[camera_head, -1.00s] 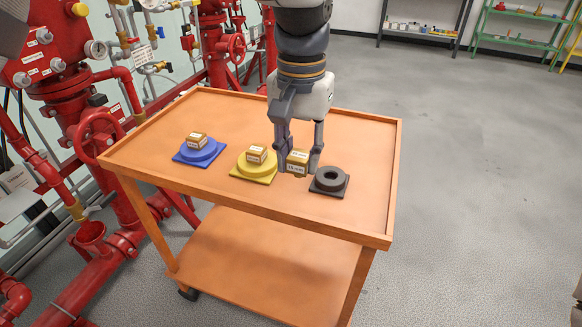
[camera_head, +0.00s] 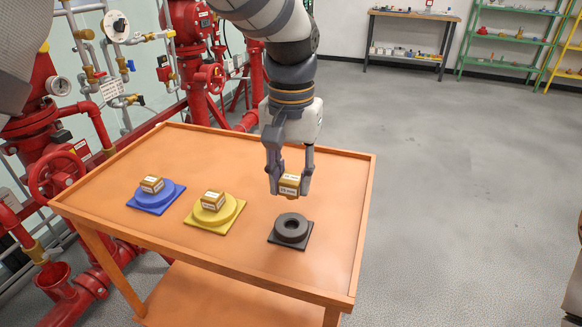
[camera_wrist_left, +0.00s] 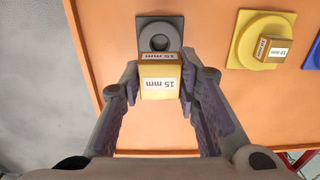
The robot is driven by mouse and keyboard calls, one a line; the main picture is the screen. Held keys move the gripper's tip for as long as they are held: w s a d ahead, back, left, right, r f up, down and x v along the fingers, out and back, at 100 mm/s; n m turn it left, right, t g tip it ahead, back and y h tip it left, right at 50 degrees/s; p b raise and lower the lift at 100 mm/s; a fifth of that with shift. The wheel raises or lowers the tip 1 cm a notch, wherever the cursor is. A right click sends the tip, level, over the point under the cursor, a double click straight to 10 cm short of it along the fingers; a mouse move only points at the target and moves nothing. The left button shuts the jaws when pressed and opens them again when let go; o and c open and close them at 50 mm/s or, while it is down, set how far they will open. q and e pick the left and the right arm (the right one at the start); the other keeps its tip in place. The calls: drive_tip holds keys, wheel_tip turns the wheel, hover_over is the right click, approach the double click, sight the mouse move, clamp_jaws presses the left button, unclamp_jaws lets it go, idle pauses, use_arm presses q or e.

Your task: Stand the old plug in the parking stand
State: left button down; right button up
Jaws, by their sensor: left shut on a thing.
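My left gripper (camera_head: 288,186) is shut on a brass-coloured plug (camera_head: 289,185) with white labels. In the left wrist view the held plug (camera_wrist_left: 160,80) reads 15 mm and sits between both fingertips. A dark grey square stand (camera_head: 290,229) with a round raised ring and a central hole is on the cart top. The plug is held above the table, apart from the stand's hole. In the wrist view it overlaps the near edge of the grey stand (camera_wrist_left: 160,22). My right gripper is not identifiable in these views.
A yellow base (camera_head: 214,218) and a blue base (camera_head: 155,203) each carry a labelled brass plug, to the left of the grey stand. The wooden cart (camera_head: 330,255) has a raised rim. Red pipes and valves (camera_head: 190,25) stand behind it on the left.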

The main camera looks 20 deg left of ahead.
use_arm(q)
drive_tip(key=shift+f, duration=2.9)
drive_tip(key=shift+f, duration=1.1)
drive_tip(key=c, duration=1.1)
unclamp_jaws()
drive_tip(key=shift+r, duration=4)
